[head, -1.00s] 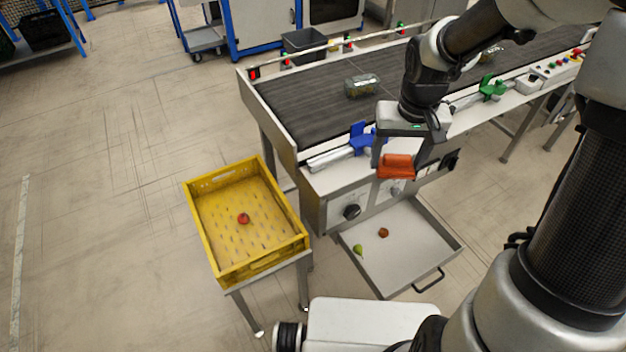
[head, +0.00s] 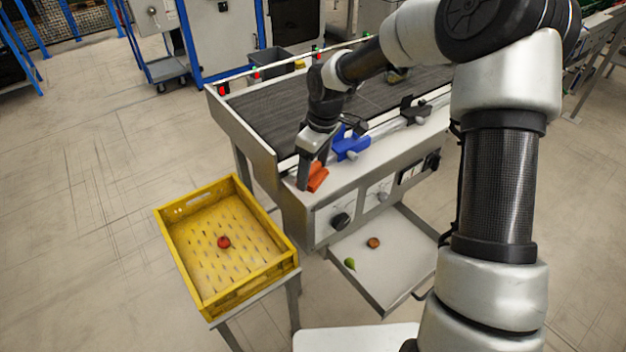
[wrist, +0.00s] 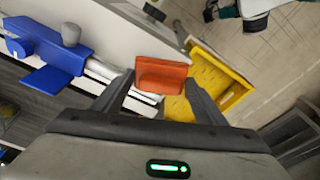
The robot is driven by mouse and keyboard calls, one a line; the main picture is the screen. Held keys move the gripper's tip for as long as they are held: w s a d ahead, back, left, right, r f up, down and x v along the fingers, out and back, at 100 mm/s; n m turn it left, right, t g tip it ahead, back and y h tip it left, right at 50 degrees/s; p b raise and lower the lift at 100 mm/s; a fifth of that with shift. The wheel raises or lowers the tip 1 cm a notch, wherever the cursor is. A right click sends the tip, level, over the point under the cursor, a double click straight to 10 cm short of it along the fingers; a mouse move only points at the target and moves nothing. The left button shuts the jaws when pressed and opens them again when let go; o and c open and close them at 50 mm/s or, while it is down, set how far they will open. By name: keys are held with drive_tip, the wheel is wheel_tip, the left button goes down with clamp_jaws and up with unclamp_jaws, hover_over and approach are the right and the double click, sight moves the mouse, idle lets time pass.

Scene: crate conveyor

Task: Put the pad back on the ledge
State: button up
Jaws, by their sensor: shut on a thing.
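The orange-red pad (head: 317,178) is held at the near left end of the conveyor's white side ledge (head: 341,183). My gripper (head: 313,183) is shut on it. In the wrist view the pad (wrist: 161,75) sits between the two fingertips, with the pale ledge surface (wrist: 110,42) behind and beside it. I cannot tell whether the pad touches the ledge or hangs just above it.
A blue clamp (head: 350,143) on a rail lies right of my gripper. A yellow crate (head: 177,254) with a red fruit (head: 223,242) stands at lower left. An open drawer (head: 393,262) below holds a green pear (head: 350,264) and a brown-orange fruit (head: 373,243).

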sight(313, 179)
drive_tip(key=shift+f, duration=1.65)
drive_tip(key=shift+f+b, duration=0.2)
drive_tip(key=shift+b, duration=0.1)
drive_tip(key=o, duration=1)
drive_tip(key=shift+r, duration=0.1)
wheel_tip(313, 179, up, 12)
drive_tip(key=s+d+p, duration=0.1)
drive_tip(key=shift+d+p, duration=0.25)
drive_tip(key=shift+p, duration=0.05)
